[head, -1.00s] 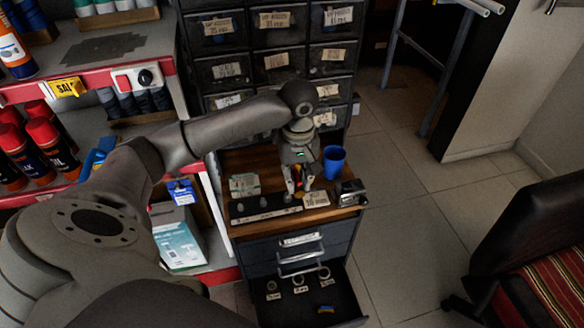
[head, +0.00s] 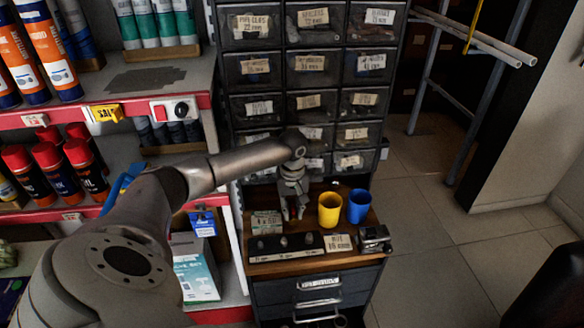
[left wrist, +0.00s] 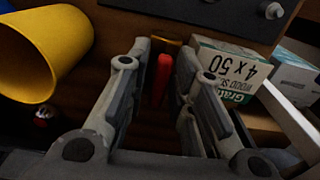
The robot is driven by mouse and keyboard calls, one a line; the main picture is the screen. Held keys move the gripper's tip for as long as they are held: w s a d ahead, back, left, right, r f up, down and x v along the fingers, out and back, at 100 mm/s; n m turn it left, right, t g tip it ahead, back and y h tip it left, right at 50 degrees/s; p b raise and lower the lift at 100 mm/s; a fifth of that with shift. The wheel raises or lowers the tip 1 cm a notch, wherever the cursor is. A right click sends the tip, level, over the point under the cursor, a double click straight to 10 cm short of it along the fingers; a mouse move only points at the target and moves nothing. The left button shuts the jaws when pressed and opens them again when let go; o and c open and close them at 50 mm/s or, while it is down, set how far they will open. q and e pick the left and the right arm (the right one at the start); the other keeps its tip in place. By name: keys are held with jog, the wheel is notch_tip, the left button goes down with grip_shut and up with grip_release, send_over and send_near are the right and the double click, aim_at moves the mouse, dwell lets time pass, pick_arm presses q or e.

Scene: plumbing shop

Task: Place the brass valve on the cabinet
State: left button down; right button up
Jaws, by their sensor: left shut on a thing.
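My left gripper (head: 293,211) is over the wooden top of the drawer cabinet (head: 272,291), left of the yellow cup. In the left wrist view my left gripper (left wrist: 168,110) is shut on the brass valve, with its red handle (left wrist: 162,80) and a little brass-coloured metal showing between the fingers. Most of the valve is hidden by the fingers. In the head view I cannot make the valve out. I cannot tell whether it touches the cabinet top. My right gripper is not in view.
The yellow cup (head: 330,208) and blue cup (head: 359,206) stand right of my gripper. A screw box (head: 266,223), a black strip with knobs (head: 272,247), a label card (head: 338,243) and a small metal device (head: 375,239) crowd the top. A bin rack (head: 307,104) rises behind.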

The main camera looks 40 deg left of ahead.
aim_at(292, 216)
pick_arm(q)
jog(key=shift+f, duration=1.6)
jog(key=shift+f, duration=0.1)
jog(key=c, duration=1.5)
grip_release()
jog(key=shift+c, duration=0.2)
notch_tip(292, 216, up, 12)
jog(key=shift+r+p, duration=0.15)
jog(key=shift+p, duration=0.2)
